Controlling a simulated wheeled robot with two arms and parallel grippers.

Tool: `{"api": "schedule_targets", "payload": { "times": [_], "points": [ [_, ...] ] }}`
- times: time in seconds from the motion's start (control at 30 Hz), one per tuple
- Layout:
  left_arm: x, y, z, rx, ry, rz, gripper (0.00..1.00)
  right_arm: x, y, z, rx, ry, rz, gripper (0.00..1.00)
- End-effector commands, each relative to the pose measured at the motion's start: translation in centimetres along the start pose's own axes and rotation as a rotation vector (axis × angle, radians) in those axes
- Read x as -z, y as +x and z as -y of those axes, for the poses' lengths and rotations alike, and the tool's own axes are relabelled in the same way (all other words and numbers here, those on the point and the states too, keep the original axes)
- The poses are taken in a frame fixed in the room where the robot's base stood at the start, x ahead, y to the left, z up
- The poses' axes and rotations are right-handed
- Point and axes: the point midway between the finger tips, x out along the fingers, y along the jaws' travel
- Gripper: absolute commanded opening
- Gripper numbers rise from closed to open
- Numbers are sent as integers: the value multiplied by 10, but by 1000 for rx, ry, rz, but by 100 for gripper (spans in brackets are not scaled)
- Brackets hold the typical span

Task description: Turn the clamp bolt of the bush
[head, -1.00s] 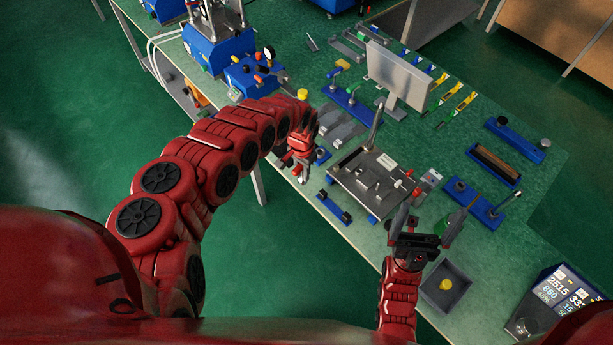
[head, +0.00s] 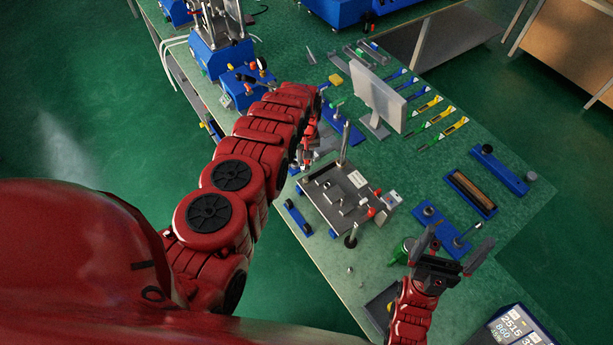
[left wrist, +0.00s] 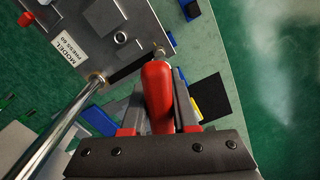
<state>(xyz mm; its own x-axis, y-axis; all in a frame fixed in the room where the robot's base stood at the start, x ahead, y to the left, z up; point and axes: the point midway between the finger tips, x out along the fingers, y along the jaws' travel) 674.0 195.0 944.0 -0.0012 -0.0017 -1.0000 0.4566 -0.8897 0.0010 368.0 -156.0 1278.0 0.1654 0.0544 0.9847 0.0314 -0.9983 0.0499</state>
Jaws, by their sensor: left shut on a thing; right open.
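My left gripper (head: 308,155) is at the far left edge of the metal press plate (head: 325,199). In the left wrist view it is shut on a red handle (left wrist: 157,95). A short metal end (left wrist: 160,52) shows beyond the handle, close to the plate's edge; whether they touch I cannot tell. The plate (left wrist: 92,48) carries a "MODEL PRESS 60" label (left wrist: 66,50). I cannot make out which part is the bush or its clamp bolt. My right gripper (head: 455,250) is open and empty, to the right of the press.
A tall metal rod (head: 345,140) stands up from the press. A black knob (head: 351,241) is at its near side. A grey panel (head: 378,98) stands behind. Blue fixtures (head: 470,194) lie to the right, and a dark bin (head: 374,302) is near the front edge.

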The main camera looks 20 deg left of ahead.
Motion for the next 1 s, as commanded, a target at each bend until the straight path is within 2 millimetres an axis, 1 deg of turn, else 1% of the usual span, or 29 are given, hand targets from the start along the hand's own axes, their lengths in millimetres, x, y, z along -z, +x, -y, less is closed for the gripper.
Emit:
{"api": "schedule_targets", "payload": {
  "times": [0.13,0.23,0.6,0.7,1.0],
  "points": [
    [0,1,0,0,1,-1,0,0,-1,0,0,0,0,100],
    [0,6,0,0,2,0,0,-1,-6,0,0,0,0,100],
    [0,40,0,0,2,-1,0,-6,-34,2,0,0,0,100],
    [0,46,0,0,2,-1,0,-7,-40,2,0,0,0,100],
    [0,45,0,0,2,-1,0,-6,-38,2,0,0,0,100]
  ]
}}
